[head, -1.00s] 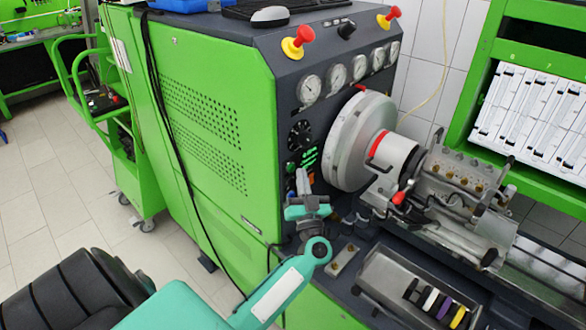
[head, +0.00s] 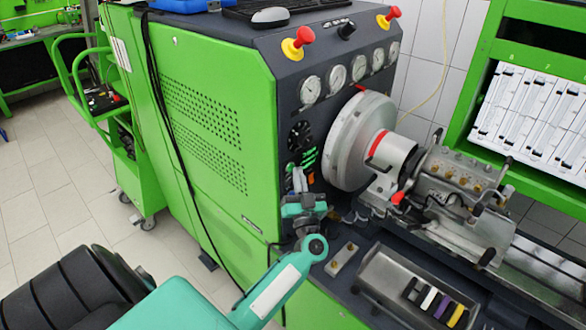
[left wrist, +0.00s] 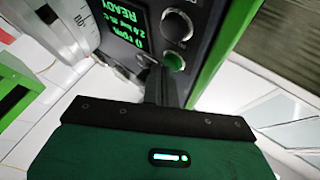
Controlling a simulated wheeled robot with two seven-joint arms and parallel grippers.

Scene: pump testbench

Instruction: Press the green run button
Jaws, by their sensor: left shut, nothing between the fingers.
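The green run button (left wrist: 174,62) shows in the left wrist view, on the dark panel below a round black knob (left wrist: 177,25) and beside the lit display (left wrist: 131,27), which reads READY. My left gripper (left wrist: 152,67) is shut and empty. Its fingertips are just left of the button in that view, close to the panel; I cannot tell whether they touch anything. In the head view my left gripper (head: 299,178) is in front of the lower panel, below the green display text (head: 308,158), and hides part of the controls. My right gripper is not in view.
Two red emergency knobs (head: 303,36) (head: 391,13) and several gauges (head: 311,89) are higher on the panel. The large grey disc (head: 352,140) stands close right of my left gripper. A metal tray (head: 378,267) with coloured pieces sits on the bench at the lower right.

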